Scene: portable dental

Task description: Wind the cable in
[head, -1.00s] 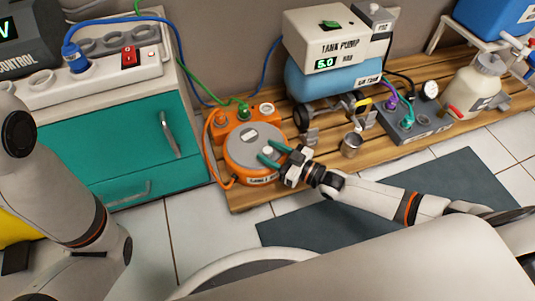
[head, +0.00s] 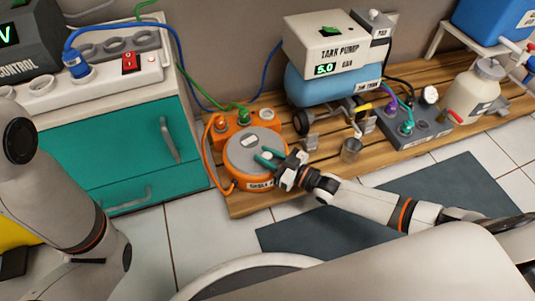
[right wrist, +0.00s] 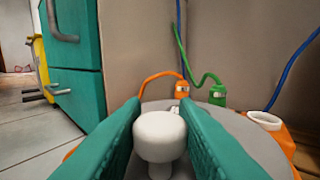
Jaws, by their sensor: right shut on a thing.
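The orange cable reel (head: 236,179) with a grey round top sits at the left end of the wooden slatted platform. My right gripper (head: 267,160) reaches over its top from the right. In the right wrist view its teal fingers are closed around a white crank knob (right wrist: 160,132) standing on the reel's grey top (right wrist: 235,122). An orange cable (head: 206,150) loops along the reel's left side up to the orange socket box (head: 233,127) behind; its orange plug (right wrist: 182,90) shows in the right wrist view. My left arm is at the left, its gripper out of frame.
A green plug (head: 243,114) with its cable sits in the socket box. The tank pump (head: 338,45) stands behind right, with a metal cup (head: 351,151) in front of it. A teal cabinet (head: 110,160) is at the left. A dark mat (head: 420,205) lies on the floor.

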